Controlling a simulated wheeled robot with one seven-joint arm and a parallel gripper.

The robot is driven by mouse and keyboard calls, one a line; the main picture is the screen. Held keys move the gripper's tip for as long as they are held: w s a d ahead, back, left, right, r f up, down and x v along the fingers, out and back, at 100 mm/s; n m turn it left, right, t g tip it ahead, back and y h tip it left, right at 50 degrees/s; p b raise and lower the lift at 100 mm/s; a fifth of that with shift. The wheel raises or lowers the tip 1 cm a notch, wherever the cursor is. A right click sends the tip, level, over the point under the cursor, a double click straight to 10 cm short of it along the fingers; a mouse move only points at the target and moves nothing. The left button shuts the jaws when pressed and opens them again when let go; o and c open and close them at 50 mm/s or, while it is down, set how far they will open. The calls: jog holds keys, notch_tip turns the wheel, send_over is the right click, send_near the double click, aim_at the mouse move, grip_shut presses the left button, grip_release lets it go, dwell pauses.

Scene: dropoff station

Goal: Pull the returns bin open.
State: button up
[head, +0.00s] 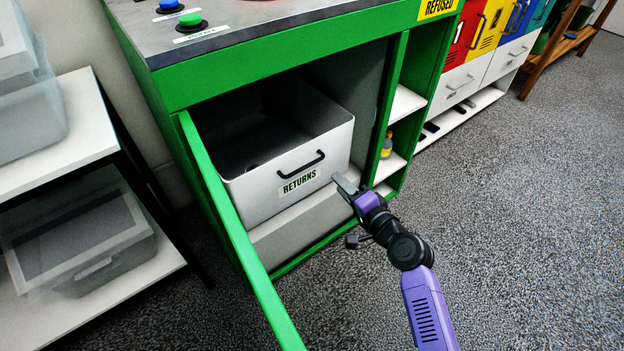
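The returns bin (262,196) is a light grey box with a black handle (301,164) and a RETURNS label on its front. It sits in the compartment of the green station (275,80), with its front at the opening and its open top showing a dark inside. My gripper (346,185) is just right of the bin's front, near its lower right part and apart from the handle in the picture. The finger gap is too small to make out. The green door (233,225) stands swung open on the left.
A white shelf unit (50,140) with clear boxes stands at the left. Narrow open shelves (405,104) with a small yellow bottle (387,146) are right of the bin. Coloured drawers (487,30) stand at the back right. Grey floor (530,220) is clear at the right.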

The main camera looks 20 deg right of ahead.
jog(key=w+a+f+y+b, duration=0.1)
jog(key=w+a, duration=0.1)
jog(key=w, duration=0.3)
jog(key=w+a+f+m+y+b, duration=0.1)
jog(key=w+a, duration=0.1)
jog(key=w, duration=0.3)
jog(key=shift+a+f+g+b, duration=0.25)
jog(key=shift+a+g+b, duration=0.05)
jog(key=shift+b, duration=0.1)
grip_shut()
dwell(1.0)
